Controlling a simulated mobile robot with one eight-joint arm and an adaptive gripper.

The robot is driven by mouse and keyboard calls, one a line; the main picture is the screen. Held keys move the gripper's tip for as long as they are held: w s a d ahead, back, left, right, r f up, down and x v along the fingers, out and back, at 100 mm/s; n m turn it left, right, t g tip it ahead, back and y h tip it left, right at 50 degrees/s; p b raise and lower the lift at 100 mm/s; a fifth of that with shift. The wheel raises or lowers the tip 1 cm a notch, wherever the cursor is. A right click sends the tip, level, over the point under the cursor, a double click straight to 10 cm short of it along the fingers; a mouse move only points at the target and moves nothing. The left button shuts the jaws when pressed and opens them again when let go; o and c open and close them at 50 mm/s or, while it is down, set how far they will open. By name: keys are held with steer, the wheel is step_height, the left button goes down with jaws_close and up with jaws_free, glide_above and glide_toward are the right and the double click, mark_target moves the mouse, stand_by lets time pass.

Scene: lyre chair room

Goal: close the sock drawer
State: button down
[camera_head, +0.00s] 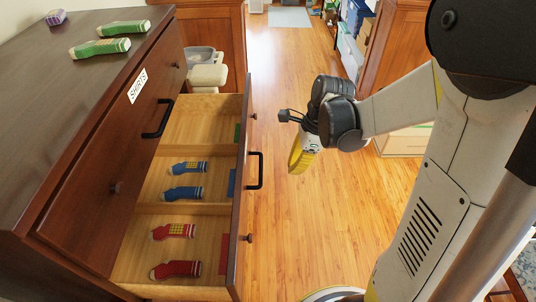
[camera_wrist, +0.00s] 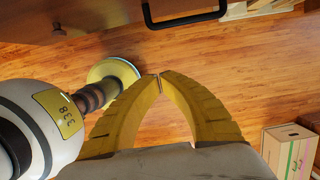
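The sock drawer (camera_head: 207,209) is pulled out of the dark wooden dresser, below the drawer labelled SHIRTS. Two red socks lie in its near compartment and two blue socks (camera_head: 184,193) in the middle one. The far compartment shows no socks. A black handle (camera_head: 256,170) is on the drawer's front; a black handle also shows at the top of the wrist view (camera_wrist: 185,20). My gripper (camera_head: 300,155) is to the right of the drawer front, apart from it. In the wrist view its yellow fingertips (camera_wrist: 159,78) meet with nothing between them.
Green socks (camera_head: 100,47) and a small purple item (camera_head: 56,17) lie on the dresser top (camera_head: 45,110). A cardboard box (camera_wrist: 290,150) is at right in the wrist view. Wooden floor (camera_head: 300,220) right of the drawer is clear.

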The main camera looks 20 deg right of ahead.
steer(key=w+a+f+b, duration=0.2)
steer(key=a+f+b, duration=0.1)
steer(key=a+f, duration=0.3)
steer(key=shift+d+b+x, duration=0.3)
steer(key=shift+b+x, duration=0.05)
steer(key=shift+x, duration=0.95)
steer(key=shift+s+f, duration=0.1)
steer(key=shift+s, duration=0.05)
steer(key=shift+a, duration=0.1)
steer(key=w+a, duration=0.2)
steer(key=a, duration=0.6)
steer(key=w+a+b, duration=0.1)
steer(key=w+a, duration=0.2)
steer(key=a, duration=0.5)
steer(key=w+a, duration=0.2)
steer(key=a, duration=0.6)
steer(key=shift+w+b, duration=0.4)
steer(key=shift+d, duration=0.1)
